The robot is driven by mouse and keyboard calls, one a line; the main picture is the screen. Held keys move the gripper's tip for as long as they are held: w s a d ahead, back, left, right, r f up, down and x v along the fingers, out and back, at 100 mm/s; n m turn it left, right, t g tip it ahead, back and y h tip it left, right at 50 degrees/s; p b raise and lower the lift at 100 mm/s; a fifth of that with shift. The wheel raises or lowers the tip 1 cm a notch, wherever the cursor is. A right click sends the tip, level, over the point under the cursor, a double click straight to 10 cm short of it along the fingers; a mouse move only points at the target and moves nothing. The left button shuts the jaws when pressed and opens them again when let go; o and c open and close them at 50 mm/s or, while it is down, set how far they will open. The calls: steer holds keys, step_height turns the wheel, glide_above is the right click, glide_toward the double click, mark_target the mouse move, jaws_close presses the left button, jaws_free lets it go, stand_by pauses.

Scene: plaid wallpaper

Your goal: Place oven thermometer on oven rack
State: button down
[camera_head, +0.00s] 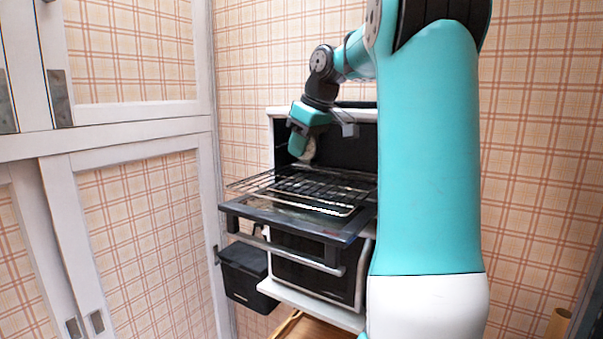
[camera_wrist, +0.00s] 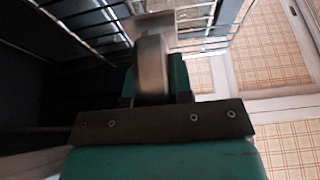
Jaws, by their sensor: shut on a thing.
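My gripper (camera_head: 304,145) is at the oven's open front, pointing down above the rack, and is shut on the oven thermometer. The thermometer (camera_head: 308,152) is a small pale round piece below the fingers in the head view. In the wrist view it is a grey-brown, edge-on disc (camera_wrist: 152,68) with a flat metal plate (camera_wrist: 176,28) at its far end. The wire oven rack (camera_head: 330,190) is pulled out over the lowered oven door (camera_head: 290,222). The rack's bars also show in the wrist view (camera_wrist: 100,30). I cannot tell whether the thermometer touches the rack.
The white oven (camera_head: 272,125) has a dark interior. A door handle (camera_head: 290,252) runs along the lowered door. A black box (camera_head: 245,272) hangs below left. White cabinet doors (camera_head: 135,155) stand at the left. The rack looks otherwise empty.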

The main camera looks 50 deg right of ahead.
mark_target(301, 162)
steer(key=shift+f, duration=1.85)
steer(key=shift+b, duration=0.3)
steer(key=shift+f, duration=0.2)
steer(key=c, duration=1)
jaws_free()
steer(key=shift+r, duration=0.3)
steer(key=p+v, duration=0.4)
steer(key=v, duration=0.7)
steer(key=shift+s+r, duration=0.15)
steer(key=shift+r, duration=0.25)
